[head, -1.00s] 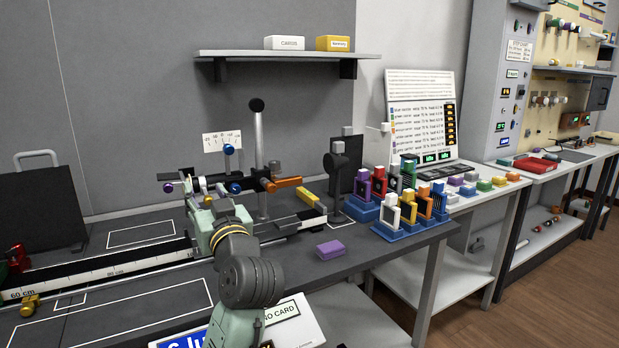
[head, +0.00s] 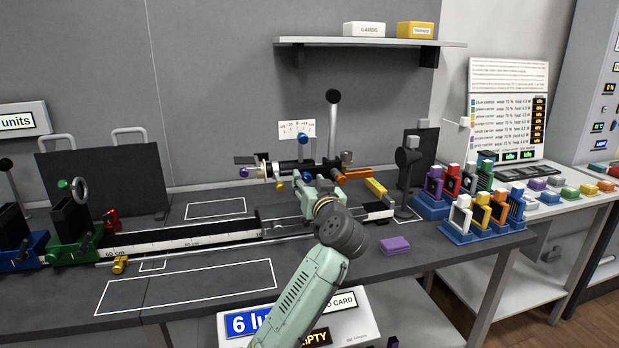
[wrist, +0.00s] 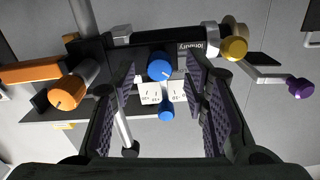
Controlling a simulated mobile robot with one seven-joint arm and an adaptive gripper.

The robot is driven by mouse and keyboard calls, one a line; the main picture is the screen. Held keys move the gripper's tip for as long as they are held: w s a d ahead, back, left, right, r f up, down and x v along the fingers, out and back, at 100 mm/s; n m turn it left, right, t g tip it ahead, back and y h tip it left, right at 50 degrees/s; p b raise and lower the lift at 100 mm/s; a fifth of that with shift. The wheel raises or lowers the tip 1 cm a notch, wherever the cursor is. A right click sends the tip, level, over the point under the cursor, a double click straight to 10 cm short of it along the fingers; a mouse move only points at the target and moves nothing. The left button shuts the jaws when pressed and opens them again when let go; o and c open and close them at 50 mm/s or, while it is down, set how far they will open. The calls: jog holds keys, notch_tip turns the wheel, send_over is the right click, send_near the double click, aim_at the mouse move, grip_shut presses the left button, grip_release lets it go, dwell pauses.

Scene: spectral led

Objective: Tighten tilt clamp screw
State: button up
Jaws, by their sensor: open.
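An optical rail assembly with several coloured knobs stands on the bench. The wrist view shows a blue knob (wrist: 160,68) near the middle, with a smaller blue knob (wrist: 167,113) and a white scale plate (wrist: 163,92) below it. My gripper (wrist: 160,85) is open, its pads left and right of the blue knobs, with visible space between. An orange knob (wrist: 67,92) is at left, a yellow knob (wrist: 234,46) and a purple knob (wrist: 300,88) at right. I cannot tell which knob is the tilt clamp screw. In the head view my gripper (head: 307,187) is at the assembly, its fingertips partly hidden.
A dark upright screen (head: 415,165), a purple block (head: 395,244) and a coloured holder rack (head: 485,222) are to the right. A ruled rail (head: 180,240) runs left.

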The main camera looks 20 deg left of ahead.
jog(key=shift+w+a, duration=0.15)
jog(key=shift+w, duration=0.05)
grip_shut()
dwell(0.5)
